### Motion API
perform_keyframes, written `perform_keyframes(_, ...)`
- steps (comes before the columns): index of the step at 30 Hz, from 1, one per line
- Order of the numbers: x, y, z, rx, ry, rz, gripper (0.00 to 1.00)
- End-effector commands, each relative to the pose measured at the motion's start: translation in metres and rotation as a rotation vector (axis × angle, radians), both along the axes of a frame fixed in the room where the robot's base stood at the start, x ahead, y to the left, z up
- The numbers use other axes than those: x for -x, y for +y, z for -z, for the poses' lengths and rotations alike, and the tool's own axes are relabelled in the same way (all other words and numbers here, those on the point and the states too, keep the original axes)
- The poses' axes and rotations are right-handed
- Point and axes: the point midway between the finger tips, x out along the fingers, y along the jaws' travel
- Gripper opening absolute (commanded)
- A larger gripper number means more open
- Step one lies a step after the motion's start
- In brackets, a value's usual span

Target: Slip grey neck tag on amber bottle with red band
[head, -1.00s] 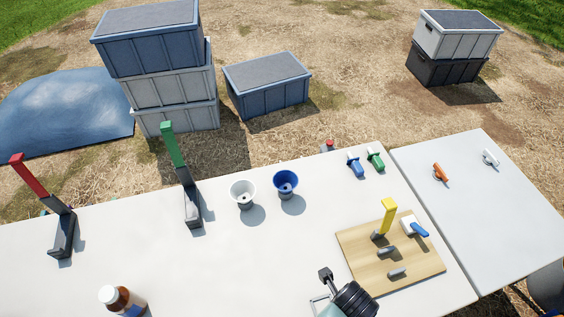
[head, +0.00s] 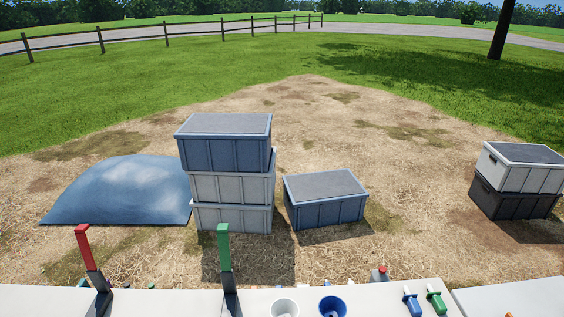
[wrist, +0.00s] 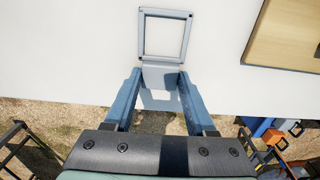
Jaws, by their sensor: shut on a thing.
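My gripper (wrist: 158,82) shows in the wrist view, shut on the flat tab of the grey neck tag (wrist: 163,61). The tag's square open frame points away from the fingers, over the white table, and nothing shows through it but tabletop. No amber bottle is in view now in either picture, so the one with the red band cannot be placed. My gripper is outside the head view.
The head view shows the table's far edge (head: 160,302), a red-topped post (head: 90,256), a green-topped post (head: 225,258), a white cup (head: 284,308) and a blue cup (head: 332,306). A wooden board (wrist: 290,35) lies at right in the wrist view.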

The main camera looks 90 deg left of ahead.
Motion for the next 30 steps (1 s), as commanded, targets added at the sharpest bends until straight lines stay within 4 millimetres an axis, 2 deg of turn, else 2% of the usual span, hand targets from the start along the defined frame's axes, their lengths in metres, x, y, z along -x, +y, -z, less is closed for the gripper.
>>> perform_keyframes(24,0.0,0.0,-0.057,0.0,0.0,0.0,0.25)
perform_keyframes(30,0.0,0.0,-0.061,0.0,0.0,0.0,0.25)
